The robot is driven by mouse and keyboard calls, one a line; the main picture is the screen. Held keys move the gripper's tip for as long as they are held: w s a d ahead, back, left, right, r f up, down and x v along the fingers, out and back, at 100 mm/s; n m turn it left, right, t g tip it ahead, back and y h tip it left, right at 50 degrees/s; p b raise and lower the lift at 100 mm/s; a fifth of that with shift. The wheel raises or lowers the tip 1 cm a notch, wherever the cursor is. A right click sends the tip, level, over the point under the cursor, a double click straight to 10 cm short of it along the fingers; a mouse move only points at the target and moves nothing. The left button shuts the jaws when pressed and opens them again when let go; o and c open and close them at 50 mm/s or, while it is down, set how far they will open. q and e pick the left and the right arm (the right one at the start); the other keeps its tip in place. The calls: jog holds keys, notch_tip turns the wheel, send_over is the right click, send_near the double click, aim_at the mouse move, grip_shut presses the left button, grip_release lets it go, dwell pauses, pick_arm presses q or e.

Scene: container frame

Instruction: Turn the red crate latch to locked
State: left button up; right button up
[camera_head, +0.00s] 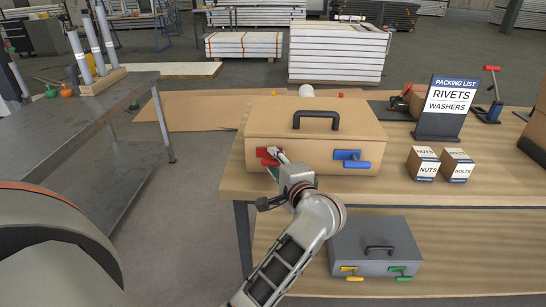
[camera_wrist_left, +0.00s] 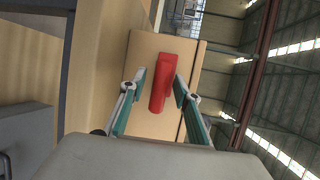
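The tan crate (camera_head: 315,121) with a black top handle stands on the wooden table. On its front are a red latch (camera_head: 267,152) at the left and a blue latch (camera_head: 351,160) at the right. My left gripper (camera_head: 275,161) is at the red latch and partly hides it in the head view. In the left wrist view, the red latch (camera_wrist_left: 161,84) lies between the two fingers of my left gripper (camera_wrist_left: 160,88). The fingers are open, with a narrow gap visible on each side. My right gripper is not in view.
A grey case (camera_head: 375,240) with yellow and green latches sits on the lower shelf. Small nuts (camera_head: 422,165) and bolts (camera_head: 457,166) boxes and a packing-list sign (camera_head: 446,106) stand right of the crate. A metal bench (camera_head: 80,125) is at the left.

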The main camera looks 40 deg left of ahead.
pick_arm(q)
grip_shut()
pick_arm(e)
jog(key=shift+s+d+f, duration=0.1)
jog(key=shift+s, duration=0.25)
pick_arm(q)
jog(key=shift+f, duration=0.1)
